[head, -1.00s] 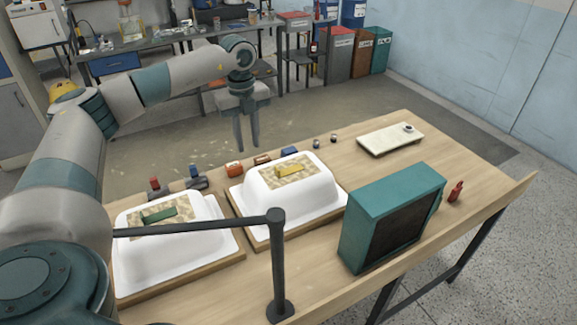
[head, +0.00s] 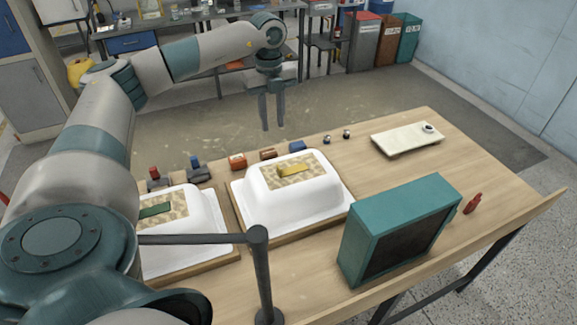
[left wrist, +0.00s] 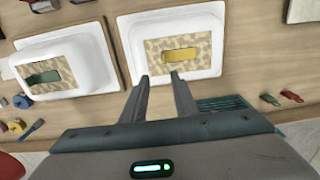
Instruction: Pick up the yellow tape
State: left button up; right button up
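The yellow tape (head: 295,170) lies on a patterned patch on top of the right white bathtub shell (head: 300,198). In the left wrist view the yellow tape (left wrist: 180,55) shows beyond the fingertips, a little right of their middle. My left gripper (head: 273,128) points down with its two fingers apart and nothing between them. It hangs in the air toward the far side of the table, clear of the shell. The left wrist view also shows my left gripper (left wrist: 159,76) open. My right gripper is not in view.
A second white shell (head: 212,215) with a green strip (head: 155,210) stands to the left. A teal box (head: 400,230) and a black post (head: 262,275) stand nearer. A pale board (head: 405,139) lies at the right.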

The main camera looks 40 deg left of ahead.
pick_arm(q)
jog(key=b, duration=0.7)
send_near(293, 166)
jog(key=s+a, duration=0.2)
jog(key=s, duration=0.4)
jog(key=shift+w+a+f+b, duration=0.1)
jog(key=shift+w+f+b, duration=0.2)
jog(key=shift+f, duration=0.35)
jog(key=shift+f, duration=0.1)
jog(key=f+b, duration=0.1)
jog(key=f, duration=0.1)
jog(key=d+f+b, duration=0.1)
jog(key=shift+f, duration=0.4)
jog(key=shift+w+f+b, duration=0.1)
jog(key=shift+f+b, duration=0.5)
jog(key=shift+f, duration=0.05)
